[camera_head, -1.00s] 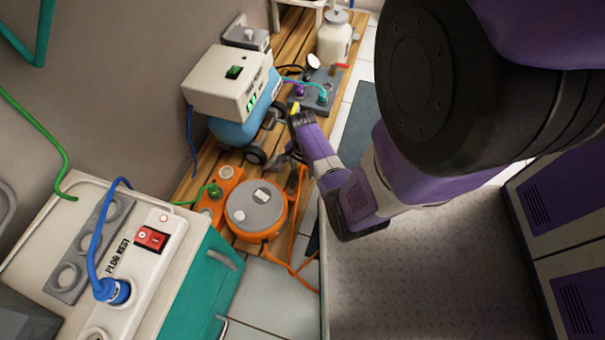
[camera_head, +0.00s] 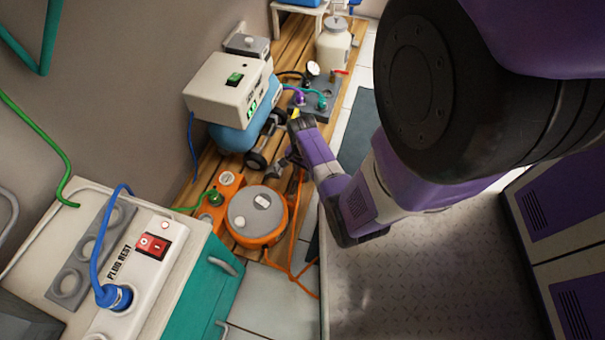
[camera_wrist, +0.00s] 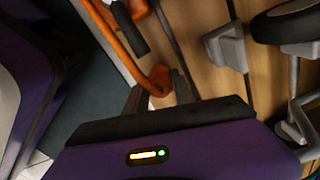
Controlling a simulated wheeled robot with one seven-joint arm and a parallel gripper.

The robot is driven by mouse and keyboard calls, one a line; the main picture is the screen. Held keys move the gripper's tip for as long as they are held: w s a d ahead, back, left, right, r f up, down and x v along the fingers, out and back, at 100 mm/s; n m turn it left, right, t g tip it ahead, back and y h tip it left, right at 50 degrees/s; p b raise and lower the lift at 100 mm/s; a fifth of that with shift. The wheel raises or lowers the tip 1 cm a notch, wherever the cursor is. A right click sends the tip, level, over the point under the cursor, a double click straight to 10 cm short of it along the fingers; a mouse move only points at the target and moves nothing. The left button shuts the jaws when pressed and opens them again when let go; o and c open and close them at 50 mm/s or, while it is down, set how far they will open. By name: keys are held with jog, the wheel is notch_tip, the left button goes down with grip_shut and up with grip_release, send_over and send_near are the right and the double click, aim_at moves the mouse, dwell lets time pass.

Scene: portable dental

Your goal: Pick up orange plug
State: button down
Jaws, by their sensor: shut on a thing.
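My gripper (camera_head: 283,160) is low beside the orange cable reel (camera_head: 280,226), seen small in the head view. In the wrist view my gripper (camera_wrist: 158,92) has its two dark fingers closed around a small orange piece (camera_wrist: 158,77). Most of that piece is hidden by the fingers, so I cannot tell its full shape or whether it is the orange plug. An orange bar (camera_wrist: 124,40) runs down toward it from the top left, with a black grip (camera_wrist: 130,28) beside it. An orange cable (camera_head: 288,268) trails on the floor in front of the reel.
A blue plug (camera_head: 114,297) sits in the plug rest (camera_head: 165,270) at front left. A green plug (camera_head: 214,197) stands in the orange outlet box beside the reel. The compressor (camera_head: 230,100) stands behind on the wooden platform (camera_head: 205,160). A metal-plate surface (camera_head: 420,280) is clear at right.

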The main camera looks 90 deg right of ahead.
aim_at(303, 171)
notch_tip(303, 171, up, 19)
jog(key=p, duration=1)
